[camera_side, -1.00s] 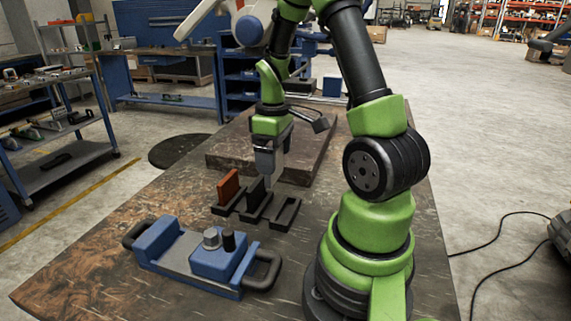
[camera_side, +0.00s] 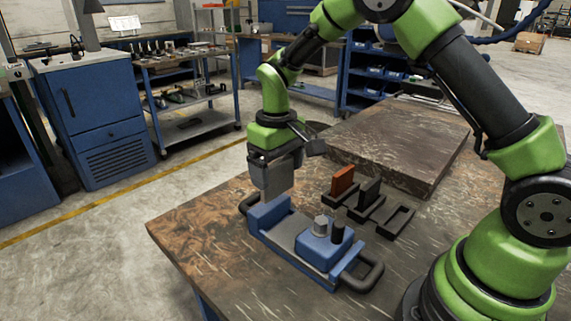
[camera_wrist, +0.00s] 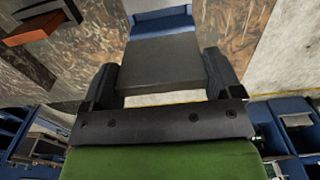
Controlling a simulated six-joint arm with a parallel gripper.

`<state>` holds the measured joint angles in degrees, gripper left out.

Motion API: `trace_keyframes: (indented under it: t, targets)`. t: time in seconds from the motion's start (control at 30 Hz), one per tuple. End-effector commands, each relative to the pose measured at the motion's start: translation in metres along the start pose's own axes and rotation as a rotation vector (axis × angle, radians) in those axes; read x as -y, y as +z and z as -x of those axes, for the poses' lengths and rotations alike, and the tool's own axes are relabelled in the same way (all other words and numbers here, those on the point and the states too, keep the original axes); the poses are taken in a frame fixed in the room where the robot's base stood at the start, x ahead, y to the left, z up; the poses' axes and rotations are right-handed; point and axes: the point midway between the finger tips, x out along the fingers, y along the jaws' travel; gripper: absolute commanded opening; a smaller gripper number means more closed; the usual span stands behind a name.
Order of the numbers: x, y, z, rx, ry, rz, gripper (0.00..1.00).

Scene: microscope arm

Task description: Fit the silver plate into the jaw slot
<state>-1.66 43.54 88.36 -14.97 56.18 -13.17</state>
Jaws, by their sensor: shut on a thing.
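My gripper (camera_side: 274,158) is shut on the silver plate (camera_side: 279,181), which hangs upright below the fingers. In the wrist view the plate (camera_wrist: 162,62) is a dark grey slab between the two black fingers. The blue vise (camera_side: 332,252) lies on the table with a black handle at each end. The plate hangs above the vise's left end, close to the blue end jaw (camera_side: 268,212). I cannot tell whether its lower edge touches the vise. The grey bed (camera_side: 288,227) shows between the end jaw and the blue block with two knobs.
Behind the vise stand an orange plate (camera_side: 342,180) and a black plate (camera_side: 370,191) in dark holders. An empty dark holder (camera_side: 396,222) is to their right. A raised dark slab (camera_side: 395,145) lies farther back. The table's front-left area is clear.

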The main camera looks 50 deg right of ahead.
Motion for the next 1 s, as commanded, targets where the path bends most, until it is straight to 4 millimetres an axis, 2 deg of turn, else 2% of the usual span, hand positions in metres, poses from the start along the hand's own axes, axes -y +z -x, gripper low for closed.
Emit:
trace_keyframes:
  t: [0.23, 0.7, 1.0]
  targets:
    - [-0.001, 0.001, -0.006, 0.001, 0.001, 0.0, 0.5]
    - [-0.001, 0.001, -0.048, 0.001, 0.0, 0.0, 0.5]
    - [-0.001, 0.001, -0.058, 0.0, 0.0, 0.0, 0.5]
